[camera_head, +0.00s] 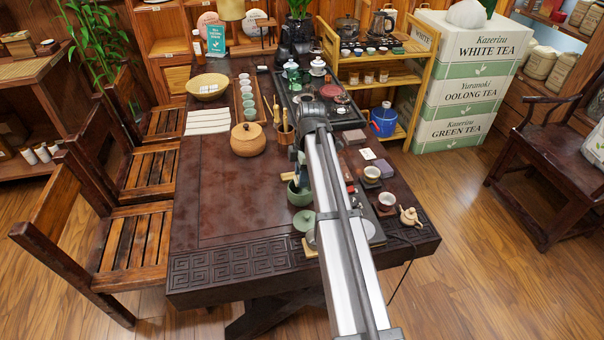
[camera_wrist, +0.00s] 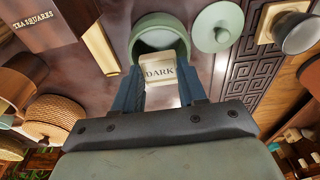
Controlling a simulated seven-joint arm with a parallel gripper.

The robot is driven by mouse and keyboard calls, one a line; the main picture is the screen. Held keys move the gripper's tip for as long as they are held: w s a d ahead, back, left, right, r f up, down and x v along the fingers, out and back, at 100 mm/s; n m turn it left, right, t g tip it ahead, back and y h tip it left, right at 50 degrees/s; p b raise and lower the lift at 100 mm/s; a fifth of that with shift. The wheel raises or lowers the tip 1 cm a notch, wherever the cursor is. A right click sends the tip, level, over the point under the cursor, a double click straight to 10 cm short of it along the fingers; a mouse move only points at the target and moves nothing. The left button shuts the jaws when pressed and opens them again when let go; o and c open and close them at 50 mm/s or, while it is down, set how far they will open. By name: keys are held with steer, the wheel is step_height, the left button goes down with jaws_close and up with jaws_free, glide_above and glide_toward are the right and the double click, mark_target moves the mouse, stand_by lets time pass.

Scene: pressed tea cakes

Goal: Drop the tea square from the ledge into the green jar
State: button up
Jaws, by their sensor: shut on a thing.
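The tea square (camera_wrist: 160,71) is a small pale block marked "DARK". My gripper (camera_wrist: 159,84) is shut on it, one dark blue finger on each side. In the wrist view the square overlaps the near part of the open mouth of the green jar (camera_wrist: 159,21); its height above the rim is hard to tell. In the head view the jar (camera_head: 299,197) stands on the dark table, partly hidden by my gripper (camera_head: 298,180). The jar's green lid (camera_wrist: 217,27) lies beside it, also in the head view (camera_head: 304,221). I cannot make out the ledge.
A box marked "TEA SQUARES" (camera_wrist: 38,22) is at the wrist view's upper left. A woven round pot (camera_head: 248,139) stands left of my arm. Small cups (camera_head: 387,199) and a teapot (camera_head: 410,216) stand to the right. The table's left front (camera_head: 225,215) is clear.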

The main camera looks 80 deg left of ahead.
steer(key=o, duration=1.1)
steer(key=shift+r, duration=0.1)
steer(key=shift+r, duration=2.95)
